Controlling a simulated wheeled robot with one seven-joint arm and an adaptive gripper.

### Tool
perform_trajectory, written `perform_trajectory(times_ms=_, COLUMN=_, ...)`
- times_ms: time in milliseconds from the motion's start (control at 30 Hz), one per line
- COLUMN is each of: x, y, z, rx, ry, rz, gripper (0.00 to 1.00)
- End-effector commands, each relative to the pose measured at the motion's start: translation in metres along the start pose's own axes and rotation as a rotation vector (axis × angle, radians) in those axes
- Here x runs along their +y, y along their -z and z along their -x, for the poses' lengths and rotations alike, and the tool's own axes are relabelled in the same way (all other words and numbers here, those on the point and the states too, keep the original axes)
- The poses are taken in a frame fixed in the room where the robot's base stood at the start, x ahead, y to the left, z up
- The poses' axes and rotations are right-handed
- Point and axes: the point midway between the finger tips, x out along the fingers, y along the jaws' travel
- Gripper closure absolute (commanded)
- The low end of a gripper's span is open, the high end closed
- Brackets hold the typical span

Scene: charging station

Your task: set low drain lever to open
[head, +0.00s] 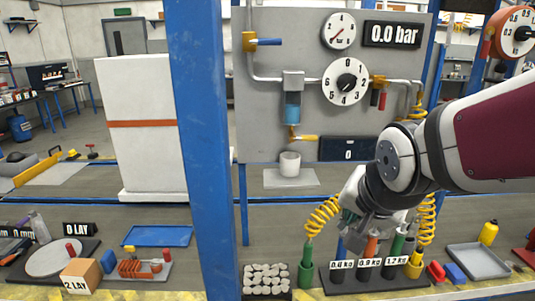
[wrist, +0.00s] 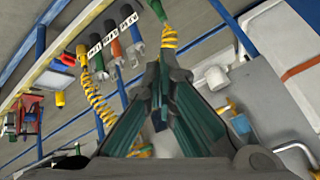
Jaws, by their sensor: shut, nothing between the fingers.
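The low drain lever (head: 305,138) has a yellow-orange handle. It sticks out roughly level to the right from a small brass valve under the blue filter bowl (head: 292,108) on the grey panel. My gripper (head: 358,238) hangs below and to the right of the lever, apart from it, over the tool row. In the wrist view the dark fingers of my gripper (wrist: 160,92) meet and hold nothing. The blue bowl shows to the right of the fingers there (wrist: 240,123), partly hidden by a finger.
A white cup (head: 290,163) stands on a grey shelf below the lever. A blue-handled valve (head: 266,42), dial (head: 346,82) and gauge (head: 339,30) are on the panel. A blue post (head: 205,130) stands left. Coiled yellow hoses (head: 322,216) and labelled tools (head: 370,262) surround my gripper.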

Motion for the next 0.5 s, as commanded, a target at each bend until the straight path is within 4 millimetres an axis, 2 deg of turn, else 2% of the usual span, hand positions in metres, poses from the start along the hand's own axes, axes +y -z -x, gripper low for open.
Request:
perform_trajectory(times_ms=33, x=-0.011, y=0.008, z=-0.025, rx=0.016, ry=0.027, rz=-0.093, gripper=1.00)
perform_trajectory(times_ms=200, x=-0.053, y=0.033, z=-0.090, rx=0.060, ry=0.179, rz=-0.442, gripper=1.00)
perform_trajectory(times_ms=500, x=-0.109, y=0.067, z=-0.183, rx=-0.015, ry=0.529, rz=-1.152, gripper=1.00)
